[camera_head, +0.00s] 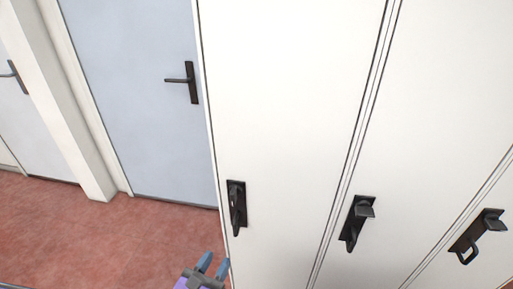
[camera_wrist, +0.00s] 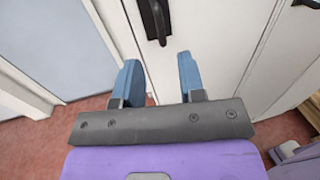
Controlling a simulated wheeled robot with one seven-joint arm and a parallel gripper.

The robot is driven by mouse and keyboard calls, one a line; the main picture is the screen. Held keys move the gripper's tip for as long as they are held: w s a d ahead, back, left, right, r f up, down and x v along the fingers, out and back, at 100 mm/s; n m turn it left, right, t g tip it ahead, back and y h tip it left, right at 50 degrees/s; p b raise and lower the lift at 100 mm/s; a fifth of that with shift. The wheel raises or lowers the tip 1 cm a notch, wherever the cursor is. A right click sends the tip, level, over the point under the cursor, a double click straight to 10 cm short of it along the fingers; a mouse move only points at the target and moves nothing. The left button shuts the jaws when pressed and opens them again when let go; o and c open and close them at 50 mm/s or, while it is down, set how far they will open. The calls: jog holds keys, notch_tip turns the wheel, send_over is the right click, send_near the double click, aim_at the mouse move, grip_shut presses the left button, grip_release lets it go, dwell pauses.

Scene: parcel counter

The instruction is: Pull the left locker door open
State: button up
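The left locker door (camera_head: 285,110) is a tall white panel and looks shut. Its black handle (camera_head: 237,208) sits near the door's left edge, and it also shows at the top of the wrist view (camera_wrist: 156,18). My gripper (camera_head: 214,267) is at the bottom of the head view, below the handle and slightly left of it. In the wrist view my gripper (camera_wrist: 158,82) has its two blue fingers apart, with nothing between them. The handle lies beyond the fingertips, and they do not touch it.
Two more white locker doors with black handles (camera_head: 357,222) (camera_head: 477,235) stand to the right. A pale blue room door (camera_head: 135,90) with a lever handle (camera_head: 184,81) is at the left. Red floor (camera_head: 90,235) is clear in front of it.

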aim_at(234, 229)
jog(key=x, duration=1)
jog(key=shift+w, duration=0.35)
grip_shut()
